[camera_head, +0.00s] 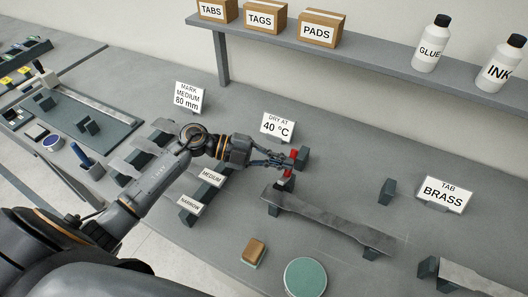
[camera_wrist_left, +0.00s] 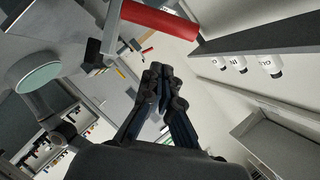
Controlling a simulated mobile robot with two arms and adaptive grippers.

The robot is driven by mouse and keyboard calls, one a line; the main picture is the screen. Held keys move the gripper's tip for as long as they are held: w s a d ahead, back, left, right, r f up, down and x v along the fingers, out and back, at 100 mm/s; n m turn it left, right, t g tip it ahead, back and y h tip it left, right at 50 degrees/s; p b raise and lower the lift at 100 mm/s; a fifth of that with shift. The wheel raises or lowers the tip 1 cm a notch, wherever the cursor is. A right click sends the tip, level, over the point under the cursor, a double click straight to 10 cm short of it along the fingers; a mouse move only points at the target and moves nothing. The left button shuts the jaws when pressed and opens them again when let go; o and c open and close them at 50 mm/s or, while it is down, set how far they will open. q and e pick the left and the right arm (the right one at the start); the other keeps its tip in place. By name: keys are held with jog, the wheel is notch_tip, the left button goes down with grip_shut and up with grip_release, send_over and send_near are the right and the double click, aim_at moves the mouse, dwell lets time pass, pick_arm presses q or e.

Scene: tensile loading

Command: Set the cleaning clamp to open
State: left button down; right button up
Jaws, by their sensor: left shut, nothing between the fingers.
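My left gripper (camera_head: 288,162) reaches in from the left with its dark fingers shut and empty. Its fingertips are at a pair of dark blocks with red parts, which look like the cleaning clamp (camera_head: 303,156). The fingers hide part of it, so I cannot tell whether they touch it or whether it is open. In the left wrist view the shut fingers (camera_wrist_left: 160,78) point at a red bar (camera_wrist_left: 158,20) on a grey post, with a gap in the picture between them. My right gripper is not in view.
A long grey strip (camera_head: 330,222) lies on dark supports in front of the clamp. A sponge-like block (camera_head: 254,250) and a green-topped round pad (camera_head: 305,277) lie near the bench's front edge. A "DRY AT 40 °C" sign (camera_head: 278,125) stands behind; a shelf (camera_head: 350,55) overhangs the back.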

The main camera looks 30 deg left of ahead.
pick_arm(q)
jog(key=shift+w+a+f, duration=0.3)
jog(key=shift+w+f, duration=0.2)
jog(key=shift+w, duration=0.3)
jog(key=shift+w+a+f, duration=0.1)
jog(key=shift+w+f, duration=0.2)
jog(key=shift+w, duration=0.05)
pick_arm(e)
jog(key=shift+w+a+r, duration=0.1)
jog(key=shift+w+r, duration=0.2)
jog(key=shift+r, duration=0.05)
pick_arm(q)
jog(key=shift+w+a+p, duration=0.1)
jog(key=shift+p, duration=0.3)
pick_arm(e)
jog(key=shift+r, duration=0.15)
